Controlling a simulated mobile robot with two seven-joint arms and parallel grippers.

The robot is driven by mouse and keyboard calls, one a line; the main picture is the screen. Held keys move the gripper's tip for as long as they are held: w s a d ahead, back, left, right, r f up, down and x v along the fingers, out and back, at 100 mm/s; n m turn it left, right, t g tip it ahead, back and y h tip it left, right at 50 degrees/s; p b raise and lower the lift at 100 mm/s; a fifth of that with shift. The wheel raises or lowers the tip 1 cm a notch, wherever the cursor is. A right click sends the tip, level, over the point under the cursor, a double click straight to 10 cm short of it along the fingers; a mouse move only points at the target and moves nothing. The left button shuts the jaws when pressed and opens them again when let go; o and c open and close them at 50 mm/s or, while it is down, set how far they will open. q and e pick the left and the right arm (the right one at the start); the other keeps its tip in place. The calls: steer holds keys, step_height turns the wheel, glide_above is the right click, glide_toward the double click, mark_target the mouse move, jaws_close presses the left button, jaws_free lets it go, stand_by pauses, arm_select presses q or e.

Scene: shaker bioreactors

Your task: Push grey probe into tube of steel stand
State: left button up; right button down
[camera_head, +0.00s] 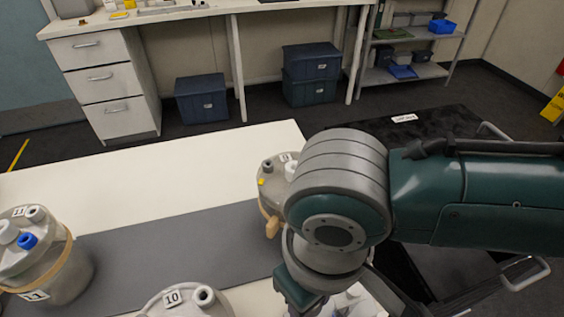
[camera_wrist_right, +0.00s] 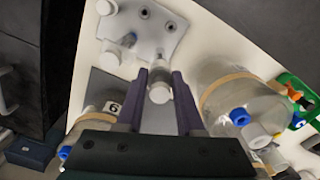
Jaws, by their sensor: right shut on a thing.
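In the right wrist view my right gripper (camera_wrist_right: 160,82) has its two purple fingers closed around the grey probe (camera_wrist_right: 159,92), whose pale rounded end shows between them. A pale grey plate with several short tubes, which looks like the steel stand (camera_wrist_right: 160,36), lies just beyond the fingertips. The probe's far end overlaps the stand's near side in this view; I cannot tell whether it is inside a tube. In the head view my right arm covers the fingertips and the probe. My left gripper is not in view.
A vessel with blue and white caps (camera_wrist_right: 240,92) stands close right of the fingers; one labelled 6 (camera_wrist_right: 98,118) is at left. In the head view, vessels 11 (camera_head: 62,272) and 10 (camera_head: 165,308) and another (camera_head: 268,175) stand on the bench. The white bench top (camera_head: 150,170) behind is clear.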

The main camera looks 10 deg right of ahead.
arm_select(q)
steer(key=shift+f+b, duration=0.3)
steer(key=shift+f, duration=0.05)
arm_select(e)
steer(key=shift+f, duration=0.75)
stand_by(0.3)
steer(key=shift+c, duration=2.3)
jaws_free()
